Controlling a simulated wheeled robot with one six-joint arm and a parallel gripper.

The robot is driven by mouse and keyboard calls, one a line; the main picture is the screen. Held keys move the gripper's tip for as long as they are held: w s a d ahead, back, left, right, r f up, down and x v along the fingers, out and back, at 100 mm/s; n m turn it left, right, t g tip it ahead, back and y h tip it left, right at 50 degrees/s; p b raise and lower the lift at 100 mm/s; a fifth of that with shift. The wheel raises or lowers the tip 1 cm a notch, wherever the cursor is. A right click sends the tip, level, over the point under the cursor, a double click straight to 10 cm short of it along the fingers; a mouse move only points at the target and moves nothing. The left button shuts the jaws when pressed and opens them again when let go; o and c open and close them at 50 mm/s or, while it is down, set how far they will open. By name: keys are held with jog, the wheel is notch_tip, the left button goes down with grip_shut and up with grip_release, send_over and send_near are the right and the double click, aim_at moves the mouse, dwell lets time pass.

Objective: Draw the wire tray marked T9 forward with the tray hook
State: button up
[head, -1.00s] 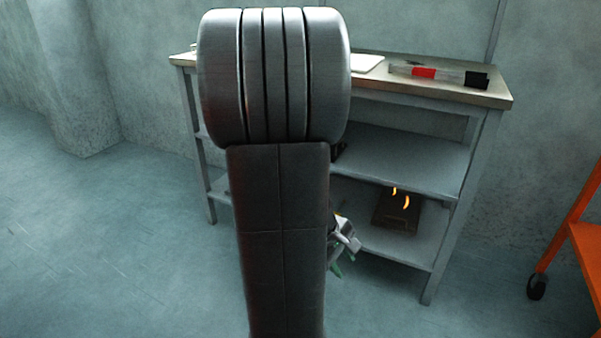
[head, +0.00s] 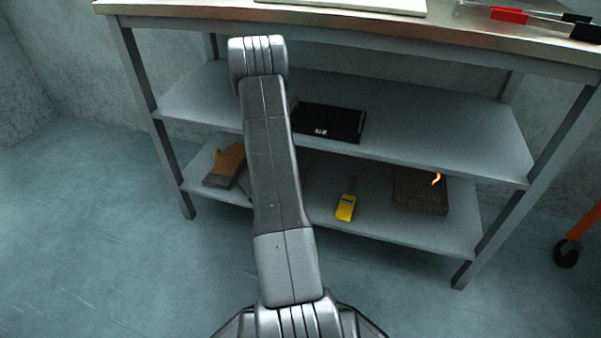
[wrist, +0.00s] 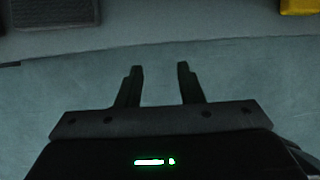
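No wire tray with a readable T9 mark shows in either view. Long tools with a red handle (head: 509,15) and a black handle (head: 586,32) lie at the right of the bench top; I cannot tell whether one is the tray hook. My gripper (wrist: 160,75) shows in the wrist view, its two fingers apart and nothing between them. It is over the floor, short of the shelf edge. In the head view my arm hides it.
The bench top (head: 200,10) has two shelves below. The upper shelf holds a black flat case (head: 330,122). The lower shelf holds a tan glove-like item (head: 226,163), a yellow device (head: 346,206) and a dark textured box (head: 420,192). An orange frame (head: 580,225) stands right.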

jog(key=w+d, duration=0.1)
jog(key=w, duration=0.1)
jog(key=w+d, duration=0.1)
jog(key=w, duration=0.2)
jog(key=w+d, duration=0.1)
jog(key=w, duration=0.1)
jog(key=shift+w+d, duration=0.2)
jog(key=shift+d, duration=0.2)
jog(key=shift+w+d+r+p, duration=0.2)
jog(key=shift+w+p, duration=0.1)
jog(key=shift+w, duration=0.15)
jog(key=shift+w+d+p, duration=0.45)
jog(key=shift+w, duration=0.4)
jog(key=shift+w+d+f, duration=0.2)
jog(key=shift+w, duration=0.1)
jog(key=b+x, duration=0.1)
jog(key=x, duration=0.4)
jog(key=shift+a+b, duration=0.1)
jog(key=shift+b, duration=0.25)
jog(key=shift+s, duration=0.1)
jog(key=shift+c, duration=0.2)
grip_shut()
